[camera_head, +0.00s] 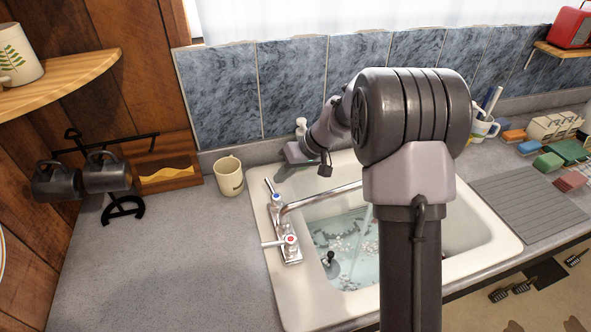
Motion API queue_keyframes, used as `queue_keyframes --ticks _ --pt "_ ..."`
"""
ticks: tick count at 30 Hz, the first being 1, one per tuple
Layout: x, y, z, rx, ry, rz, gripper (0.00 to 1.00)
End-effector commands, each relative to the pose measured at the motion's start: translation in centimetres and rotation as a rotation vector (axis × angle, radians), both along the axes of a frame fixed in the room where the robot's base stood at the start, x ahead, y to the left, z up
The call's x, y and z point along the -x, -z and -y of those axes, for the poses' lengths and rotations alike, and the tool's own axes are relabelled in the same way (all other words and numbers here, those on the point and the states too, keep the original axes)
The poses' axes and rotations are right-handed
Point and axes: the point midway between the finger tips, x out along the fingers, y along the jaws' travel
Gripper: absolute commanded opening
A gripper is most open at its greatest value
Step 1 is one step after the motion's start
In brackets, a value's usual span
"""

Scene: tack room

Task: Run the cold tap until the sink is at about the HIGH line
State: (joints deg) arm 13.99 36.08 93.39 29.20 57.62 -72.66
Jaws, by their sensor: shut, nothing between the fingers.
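The white sink (276,305) holds pale blue water (345,240); my arm hides much of its right part. No HIGH line can be made out. The cold tap (276,199), marked blue, has its lever angled back and left. The hot tap (291,241), marked red, has its lever pointing left. A thin stream (367,217) falls from the chrome spout (320,196) into the water. My gripper (325,169) is shut and empty above the sink's back rim, behind and right of the cold tap, apart from it. A dark plug or stopper (331,262) shows in the water.
A cream mug (228,176) stands left of the taps. Dark mugs (107,172) hang on a stand at left. A grey drainer mat (530,205), sponges (549,162) and a brush mug (482,128) are at right. The front-left counter is clear.

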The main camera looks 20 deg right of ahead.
Motion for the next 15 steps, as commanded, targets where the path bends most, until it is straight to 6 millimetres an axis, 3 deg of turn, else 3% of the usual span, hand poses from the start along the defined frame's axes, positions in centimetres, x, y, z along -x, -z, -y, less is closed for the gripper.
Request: queue_keyframes --ticks 15 --pt "0.08 0.06 -0.72 0.001 -0.004 0.001 0.00"
